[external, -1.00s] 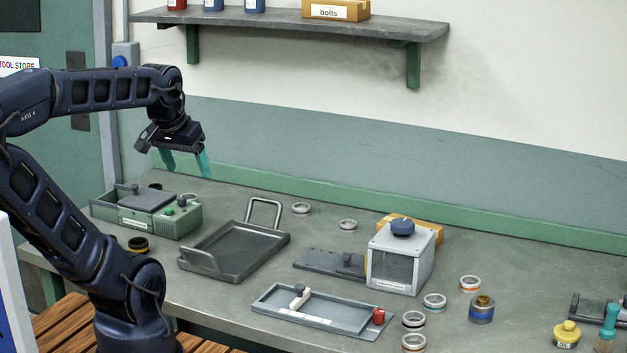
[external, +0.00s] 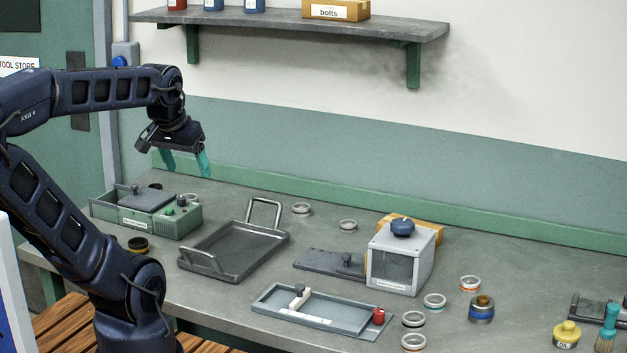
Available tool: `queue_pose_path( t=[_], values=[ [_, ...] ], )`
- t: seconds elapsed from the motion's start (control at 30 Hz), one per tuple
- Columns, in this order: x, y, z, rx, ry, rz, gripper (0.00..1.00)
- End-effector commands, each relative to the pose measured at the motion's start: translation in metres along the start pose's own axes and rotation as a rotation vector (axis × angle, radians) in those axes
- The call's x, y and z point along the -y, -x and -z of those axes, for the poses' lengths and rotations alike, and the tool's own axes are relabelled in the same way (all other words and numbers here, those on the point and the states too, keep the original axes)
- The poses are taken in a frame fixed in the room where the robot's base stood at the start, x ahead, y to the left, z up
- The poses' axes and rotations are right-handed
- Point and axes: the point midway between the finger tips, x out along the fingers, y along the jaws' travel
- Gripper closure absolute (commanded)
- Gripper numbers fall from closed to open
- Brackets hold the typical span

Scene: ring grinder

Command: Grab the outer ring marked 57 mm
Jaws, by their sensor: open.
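Several outer rings lie on the grey bench, and their markings are too small to read, so I cannot tell which is 57 mm. Two plain rings lie at the back, a middle ring (external: 301,209) and another ring (external: 348,225) to its right. At the right are an orange-banded ring (external: 470,284), a teal-banded ring (external: 434,301), a dark-banded ring (external: 413,320) and a front ring (external: 413,342). One more ring (external: 190,198) sits behind the green box. My gripper (external: 186,165) is open and empty, with teal fingers pointing down above the back left of the bench.
A green box (external: 135,215) with buttons stands below my gripper. Right of it are a dark handled tray (external: 225,262), a shallow grey tray (external: 320,312) and a grey housing with a blue knob (external: 420,262). A shelf (external: 290,25) hangs above. The bench behind the handled tray is mostly clear.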

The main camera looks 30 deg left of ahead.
Motion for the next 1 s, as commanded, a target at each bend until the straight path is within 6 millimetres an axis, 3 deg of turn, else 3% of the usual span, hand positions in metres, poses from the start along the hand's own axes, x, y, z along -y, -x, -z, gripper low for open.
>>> queue_pose_path(
  t=[0.67,0.83,1.0],
  values=[
    [0.0,0.0,0.002,0.001,-0.003,0.001,0.23],
    [0.005,-0.001,0.022,0.019,-0.038,0.01,0.23],
    [0.017,-0.005,0.062,0.053,-0.115,0.022,0.23]
  ],
)
